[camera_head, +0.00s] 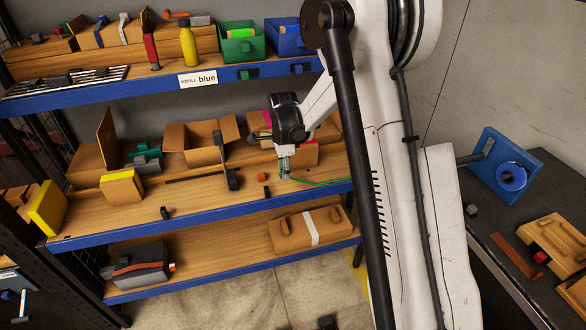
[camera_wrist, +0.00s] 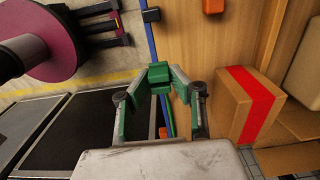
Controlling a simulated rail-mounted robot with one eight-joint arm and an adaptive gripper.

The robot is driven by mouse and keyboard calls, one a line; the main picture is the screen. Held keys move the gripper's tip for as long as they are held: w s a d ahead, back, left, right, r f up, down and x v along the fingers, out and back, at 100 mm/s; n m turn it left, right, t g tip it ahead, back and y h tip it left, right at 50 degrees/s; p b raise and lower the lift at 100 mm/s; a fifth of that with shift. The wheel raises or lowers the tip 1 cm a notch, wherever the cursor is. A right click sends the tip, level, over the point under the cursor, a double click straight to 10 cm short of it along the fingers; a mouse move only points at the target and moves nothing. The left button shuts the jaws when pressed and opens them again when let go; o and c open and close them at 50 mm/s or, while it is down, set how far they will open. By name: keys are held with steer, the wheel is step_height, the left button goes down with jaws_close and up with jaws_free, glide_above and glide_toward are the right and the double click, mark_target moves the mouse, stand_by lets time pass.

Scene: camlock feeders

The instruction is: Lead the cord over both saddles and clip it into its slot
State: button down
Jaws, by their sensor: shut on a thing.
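My gripper (camera_head: 285,174) is above the middle shelf in the head view, near its right part. A short green stretch of the cord (camera_wrist: 169,125) shows between the fingers in the wrist view. A small orange block (camera_head: 262,177) and a dark block (camera_head: 266,190) stand left of the gripper; they may be the saddles. I cannot make out the slot. My arm hides the cord's far end.
A small dark piece (camera_head: 165,212) sits farther left near the middle shelf's blue front edge (camera_head: 130,233). An open carton (camera_head: 205,148) and a dark upright tool (camera_head: 226,165) stand behind. A red-striped box (camera_wrist: 246,105) is right of the fingers in the wrist view.

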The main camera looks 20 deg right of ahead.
steer(key=a, duration=0.2)
steer(key=a+p, duration=0.1)
steer(key=a, duration=0.1)
steer(key=a+r, duration=0.1)
steer(key=a, duration=0.1)
steer(key=shift+w+p, duration=0.3)
steer(key=shift+w, duration=0.05)
steer(key=shift+w+a+b, duration=0.55)
steer(key=shift+a+b, duration=0.15)
steer(key=shift+a, duration=5)
steer(key=shift+w+a+b, duration=0.55)
steer(key=shift+a+b, duration=0.1)
steer(key=shift+a, duration=5.1)
steer(key=shift+w+a+b, duration=0.55)
steer(key=shift+a+b, duration=0.15)
steer(key=shift+a, duration=5)
